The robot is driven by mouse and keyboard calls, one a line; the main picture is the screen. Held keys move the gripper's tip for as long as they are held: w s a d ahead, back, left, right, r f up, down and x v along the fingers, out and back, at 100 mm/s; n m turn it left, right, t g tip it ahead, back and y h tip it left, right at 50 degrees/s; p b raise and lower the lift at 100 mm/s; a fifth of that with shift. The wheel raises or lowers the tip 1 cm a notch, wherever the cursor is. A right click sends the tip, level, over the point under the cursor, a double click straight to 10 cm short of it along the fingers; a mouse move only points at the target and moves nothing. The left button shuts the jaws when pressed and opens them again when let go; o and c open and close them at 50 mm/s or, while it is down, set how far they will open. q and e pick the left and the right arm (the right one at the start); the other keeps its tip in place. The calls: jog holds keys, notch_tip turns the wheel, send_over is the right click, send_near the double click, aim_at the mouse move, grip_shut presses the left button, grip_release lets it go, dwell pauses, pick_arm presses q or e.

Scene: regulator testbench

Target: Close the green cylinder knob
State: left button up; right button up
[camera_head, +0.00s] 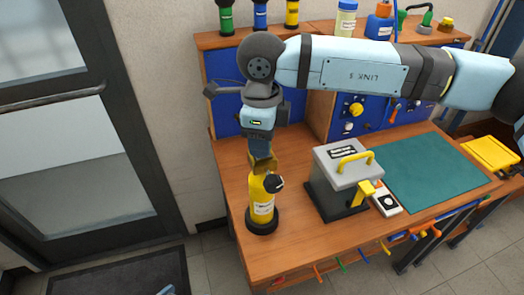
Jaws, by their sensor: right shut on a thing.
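A yellow cylinder (263,205) with a dark base and a pale label stands upright at the left front of the wooden workbench. A black and white round part sticks out at its upper right side. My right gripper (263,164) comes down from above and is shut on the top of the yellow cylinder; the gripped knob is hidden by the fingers. A green cylinder (226,18) with black ends stands on the upper shelf at the back left, apart from the gripper. Its top is cut off by the picture's edge. My left gripper is not in view.
A grey box (341,179) with a yellow handle stands right of the yellow cylinder, with a small white device (386,202) beside it. A teal mat (430,170) lies clear at right. Blue (261,15) and yellow (292,13) cylinders stand on the shelf.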

jog(key=n+b, duration=0.2)
jog(key=shift+f+n, duration=0.2)
jog(key=shift+n, duration=0.2)
jog(key=shift+r+n+b, duration=0.1)
jog(key=shift+n+b, duration=0.6)
jog(key=shift+b, duration=0.15)
jog(key=shift+n+b, duration=0.45)
jog(key=shift+n, duration=0.15)
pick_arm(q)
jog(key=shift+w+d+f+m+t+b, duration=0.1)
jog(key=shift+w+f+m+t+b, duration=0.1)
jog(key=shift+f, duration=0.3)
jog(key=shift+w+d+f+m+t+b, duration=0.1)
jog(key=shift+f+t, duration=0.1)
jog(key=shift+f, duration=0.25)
pick_arm(e)
jog(key=shift+r+n, duration=0.1)
jog(key=shift+n, duration=0.5)
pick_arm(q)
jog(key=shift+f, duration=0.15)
pick_arm(e)
jog(key=o, duration=0.9)
jog(key=shift+r, duration=0.1)
pick_arm(q)
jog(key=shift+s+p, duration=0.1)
jog(key=shift+p, duration=0.25)
pick_arm(e)
notch_tip(320, 180, up, 14)
jog(key=shift+f, duration=0.15)
